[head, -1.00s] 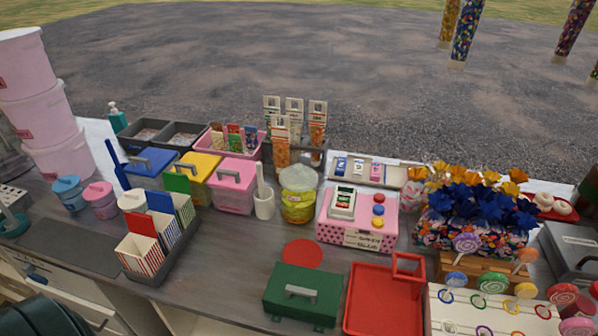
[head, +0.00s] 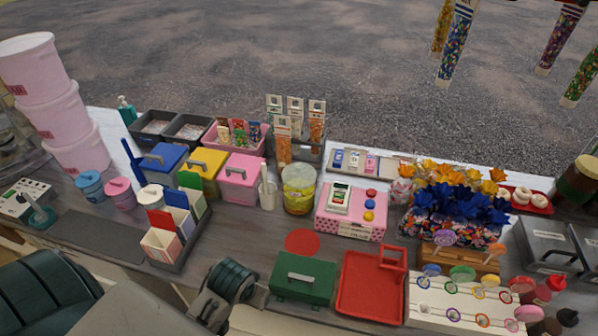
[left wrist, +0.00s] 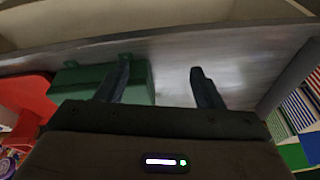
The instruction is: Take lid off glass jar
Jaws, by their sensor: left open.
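The glass jar (head: 298,199), full of yellow sweets, stands upright in the middle of the counter in the head view. A pale, see-through lid (head: 299,173) appears to sit on its top. My left gripper (left wrist: 160,65) is open and empty in the left wrist view, over bare counter beside the green box (left wrist: 82,88). In the head view my left arm comes in at the lower left, nearer than the jar and apart from it; its fingertips cannot be made out there. The jar is not in the left wrist view. My right gripper is not in view.
A red disc (head: 302,242) lies in front. The green box (head: 304,278) and red tray (head: 368,295) are nearer. Upright sachets (head: 284,142) stand behind.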

